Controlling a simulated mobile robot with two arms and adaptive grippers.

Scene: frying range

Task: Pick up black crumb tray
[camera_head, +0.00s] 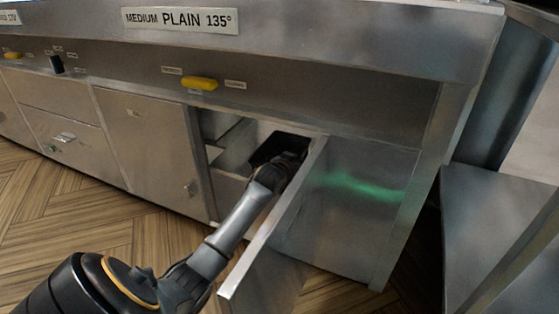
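The black crumb tray (264,150) shows as a dark, box-like shape inside the open compartment of the steel frying range, behind the open door. Its lower and right parts are hidden by my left gripper and the door. My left gripper (294,157) reaches up from the lower left into the compartment mouth, at the tray's near right side. Its dark fingers merge with the black tray, so I cannot tell whether they touch it or are closed on it. My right gripper is not in view.
The open metal door (274,222) stands out toward me, close along the right of my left arm. Yellow handles (199,83) sit on the panel above. A steel cabinet (495,225) stands at the right. Wooden floor (85,217) is clear at the left.

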